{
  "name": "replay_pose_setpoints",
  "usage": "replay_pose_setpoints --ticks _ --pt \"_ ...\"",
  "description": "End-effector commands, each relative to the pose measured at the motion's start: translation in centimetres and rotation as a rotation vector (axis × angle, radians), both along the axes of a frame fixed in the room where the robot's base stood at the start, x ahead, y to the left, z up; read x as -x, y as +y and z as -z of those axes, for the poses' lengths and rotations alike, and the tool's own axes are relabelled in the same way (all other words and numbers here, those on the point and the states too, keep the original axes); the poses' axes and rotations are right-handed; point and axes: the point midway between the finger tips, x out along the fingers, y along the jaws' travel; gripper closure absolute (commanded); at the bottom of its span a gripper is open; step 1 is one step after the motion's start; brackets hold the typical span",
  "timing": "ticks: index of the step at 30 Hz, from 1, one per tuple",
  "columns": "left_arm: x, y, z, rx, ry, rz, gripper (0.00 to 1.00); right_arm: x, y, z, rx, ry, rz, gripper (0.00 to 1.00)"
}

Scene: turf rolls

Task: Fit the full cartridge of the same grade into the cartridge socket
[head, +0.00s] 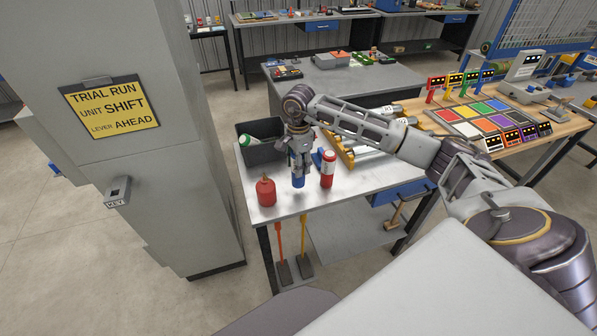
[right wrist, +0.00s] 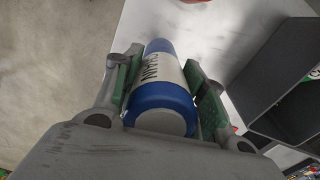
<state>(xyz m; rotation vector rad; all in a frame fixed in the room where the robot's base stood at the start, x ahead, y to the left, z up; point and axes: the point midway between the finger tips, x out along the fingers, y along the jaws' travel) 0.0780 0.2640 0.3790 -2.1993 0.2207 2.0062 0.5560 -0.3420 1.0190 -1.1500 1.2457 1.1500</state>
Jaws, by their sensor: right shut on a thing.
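My right gripper (head: 299,163) is over the left part of the metal-topped table. It is shut on a blue cartridge (head: 298,181). In the right wrist view the cartridge (right wrist: 163,88) is blue with a white band lettered "CHAIN", and green finger pads grip its two sides. A red and white cartridge (head: 328,170) stands upright just right of the gripper. A green and white cartridge (head: 252,140) lies in a dark bin (head: 263,153). I cannot make out the cartridge socket. My left gripper is not in view.
A red can (head: 265,190) stands near the table's (head: 290,207) front left corner. A yellow rack (head: 347,159) with pale cylinders lies behind my right arm. A grey cabinet (head: 165,140) with a yellow sign stands close on the left.

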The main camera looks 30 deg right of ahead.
Motion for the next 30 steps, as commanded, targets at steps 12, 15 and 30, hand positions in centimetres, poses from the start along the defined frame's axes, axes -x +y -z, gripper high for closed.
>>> replay_pose_setpoints --ticks 12,15,30 --pt "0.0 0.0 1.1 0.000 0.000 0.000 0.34 0.0 0.0 -5.1 -0.001 -0.002 -0.001 0.97" --pt "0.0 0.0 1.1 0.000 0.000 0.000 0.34 0.0 0.0 -5.6 -0.001 -0.002 -0.001 0.97" --pt "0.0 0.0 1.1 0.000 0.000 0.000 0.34 0.0 0.0 -5.9 0.000 -0.001 0.000 0.97"
